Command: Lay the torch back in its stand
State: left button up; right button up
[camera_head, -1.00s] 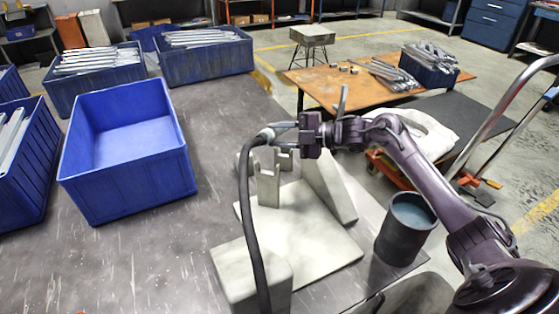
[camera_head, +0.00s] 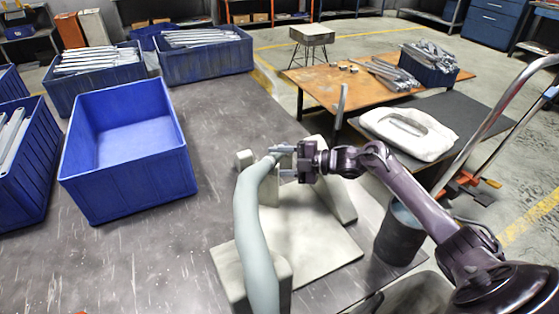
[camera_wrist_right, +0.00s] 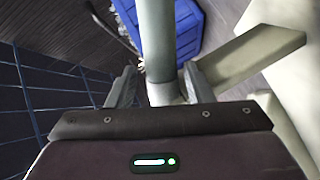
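The torch (camera_head: 271,157) is the pale end piece of a thick pale hose (camera_head: 250,225). My right gripper (camera_head: 285,162) is shut on it, low beside the upright of the stand (camera_head: 316,236), a pale plate with upright parts. In the right wrist view, the pale tube (camera_wrist_right: 158,45) runs between the two fingers (camera_wrist_right: 160,82). The fingers and hose cover much of the stand's upright, so I cannot tell whether the torch touches it. My left gripper is out of view.
An empty blue bin (camera_head: 125,185) stands left on the dark table. Bins of metal brackets (camera_head: 95,92) stand behind it. A dark cup (camera_head: 400,236) is right of the stand.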

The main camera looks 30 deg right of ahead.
jog(key=shift+o, duration=0.3)
jog(key=shift+f, duration=0.2)
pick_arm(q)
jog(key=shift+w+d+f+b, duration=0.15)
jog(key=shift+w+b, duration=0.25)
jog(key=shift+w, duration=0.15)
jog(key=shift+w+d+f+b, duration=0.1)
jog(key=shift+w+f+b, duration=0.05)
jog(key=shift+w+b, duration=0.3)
pick_arm(e)
jog(key=v, duration=0.8)
jog(key=shift+w+d, duration=0.2)
jog(key=shift+w, duration=0.1)
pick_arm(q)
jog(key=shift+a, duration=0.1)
pick_arm(e)
jog(key=shift+f, duration=0.1)
